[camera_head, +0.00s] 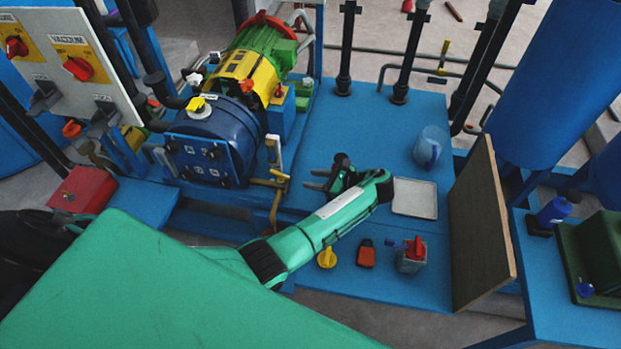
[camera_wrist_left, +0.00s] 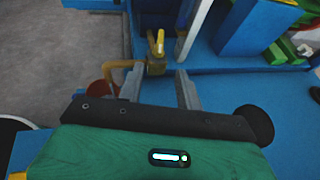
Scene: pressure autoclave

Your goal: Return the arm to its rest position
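My left arm, green with dark joints, reaches in from the lower left over the blue bench (camera_head: 360,120) and bends back at its far end. My left gripper (camera_head: 312,180) points left, toward the brass pipe fitting (camera_head: 279,180) beside the pump. Its two grey fingers stand apart with nothing between them. In the left wrist view the open fingers (camera_wrist_left: 159,88) show above the dark gripper body, and a brass valve with a yellow handle (camera_wrist_left: 157,50) lies beyond them. I cannot tell the exact gap to that valve. My right gripper is not in view.
A blue, yellow and green motor pump (camera_head: 225,120) stands left of the gripper. An upright brown board (camera_head: 482,230) borders the right.

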